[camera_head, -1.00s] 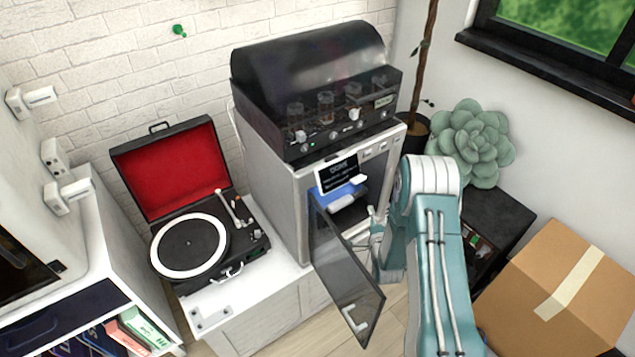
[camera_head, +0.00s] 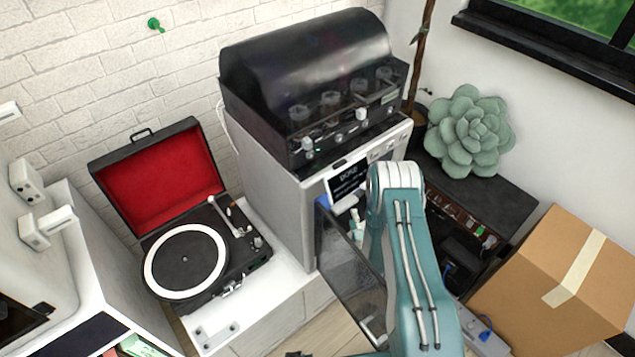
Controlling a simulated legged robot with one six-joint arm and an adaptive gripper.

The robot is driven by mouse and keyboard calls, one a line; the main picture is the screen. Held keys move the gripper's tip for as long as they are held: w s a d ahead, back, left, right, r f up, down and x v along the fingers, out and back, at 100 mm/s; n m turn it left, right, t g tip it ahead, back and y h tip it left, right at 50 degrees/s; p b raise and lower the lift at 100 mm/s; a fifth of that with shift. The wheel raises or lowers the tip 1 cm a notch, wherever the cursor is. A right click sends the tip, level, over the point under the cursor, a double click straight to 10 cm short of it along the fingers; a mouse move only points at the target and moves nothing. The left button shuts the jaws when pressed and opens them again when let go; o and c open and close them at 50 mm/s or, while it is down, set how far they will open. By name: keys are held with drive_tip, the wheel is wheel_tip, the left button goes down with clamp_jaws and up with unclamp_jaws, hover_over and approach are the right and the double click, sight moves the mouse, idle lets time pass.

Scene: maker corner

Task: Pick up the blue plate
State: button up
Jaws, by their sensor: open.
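A small blue edge, which looks like the blue plate (camera_head: 323,202), shows inside the open grey machine (camera_head: 283,205), just left of its screen. Most of the plate is hidden behind my arm and the screen. My gripper (camera_head: 356,226) shows only in part as a pale piece left of my teal arm, in front of the machine's opening. It is open, with nothing seen in it. Its distance from the plate cannot be told.
The machine's dark glass door (camera_head: 350,285) hangs open beside my arm. A record player (camera_head: 187,258) stands on the white cabinet to the left. A cardboard box (camera_head: 530,275) and a succulent (camera_head: 470,135) stand to the right.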

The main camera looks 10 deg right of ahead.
sight(351, 206)
drive_tip(key=w, duration=0.7)
drive_tip(key=shift+w+a, duration=0.1)
drive_tip(key=shift+w, duration=0.05)
drive_tip(key=shift+r, duration=0.1)
clamp_jaws()
